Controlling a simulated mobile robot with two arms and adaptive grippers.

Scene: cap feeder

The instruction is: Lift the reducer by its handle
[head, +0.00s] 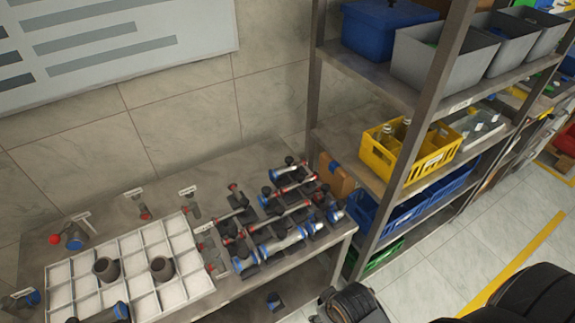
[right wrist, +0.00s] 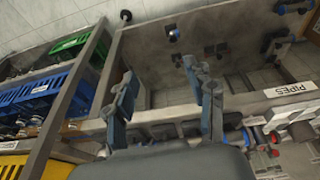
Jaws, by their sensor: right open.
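No part is labelled as the reducer, and I cannot tell for certain which one it is. Two dark grey round fittings (head: 106,269) stand in the white divided tray on the table in the head view. A small dark fitting with a blue end (head: 273,301) sits on the lower shelf under the table; a similar blue-ended fitting (right wrist: 174,35) shows in the right wrist view. My right gripper (right wrist: 160,72) is open, with nothing between its fingers, in front of the table's lower level. My left gripper is not in view.
Pipes with blue and red ends (head: 280,240) lie on the right of the table (head: 235,290). A rack (head: 350,150) with a yellow crate (head: 412,160) and blue bins stands beside it. A "PIPES" label (right wrist: 290,88) is on a table edge.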

